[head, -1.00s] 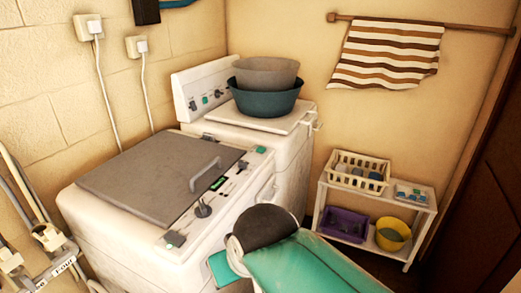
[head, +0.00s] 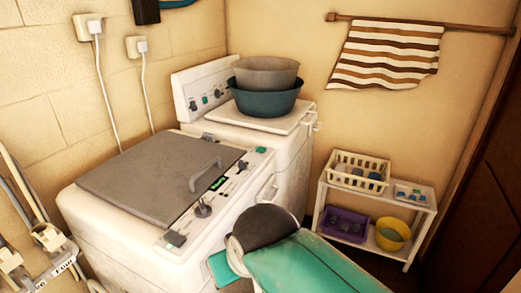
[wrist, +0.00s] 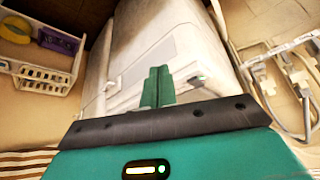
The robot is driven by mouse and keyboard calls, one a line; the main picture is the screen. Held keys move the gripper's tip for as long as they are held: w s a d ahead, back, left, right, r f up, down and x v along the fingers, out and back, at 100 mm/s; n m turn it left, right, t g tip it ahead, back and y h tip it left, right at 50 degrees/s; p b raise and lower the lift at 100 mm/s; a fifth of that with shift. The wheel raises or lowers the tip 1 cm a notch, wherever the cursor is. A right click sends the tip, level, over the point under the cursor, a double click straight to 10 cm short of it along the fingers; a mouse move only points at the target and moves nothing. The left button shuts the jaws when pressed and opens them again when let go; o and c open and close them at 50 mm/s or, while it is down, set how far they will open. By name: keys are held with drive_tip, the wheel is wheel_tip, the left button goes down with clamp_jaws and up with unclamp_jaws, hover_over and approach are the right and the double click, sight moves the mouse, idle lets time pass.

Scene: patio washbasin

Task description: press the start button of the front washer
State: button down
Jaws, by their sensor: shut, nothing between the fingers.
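The front washer (head: 130,235) is white with a grey lid (head: 150,178) and a handle. I cannot tell for sure which is start. My gripper's green fingers (wrist: 157,86) are shut and empty in the wrist view, before a white washer face. In the head view my arm hides the fingertips.
A second washer (head: 290,155) stands behind, with grey and teal basins (head: 265,104) on top. A white shelf (head: 405,253) with baskets is at the right. A folded rack (head: 45,240) stands at the left. Cords (head: 103,90) hang on the wall.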

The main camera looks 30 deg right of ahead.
drive_tip(key=shift+r, duration=0.1)
idle(0.3)
drive_tip(key=w+d+r+m, duration=0.25)
drive_tip(key=w+r, duration=0.55)
drive_tip(key=w, duration=0.6)
drive_tip(key=m+t+y, duration=0.1)
drive_tip(key=m+t, duration=0.2)
drive_tip(key=m, duration=0.2)
hover_over(263, 150)
wheel_tip(263, 150, down, 3)
drive_tip(key=shift+f, duration=0.2)
drive_tip(key=shift+f, duration=4.45)
drive_tip(key=shift+f, duration=0.15)
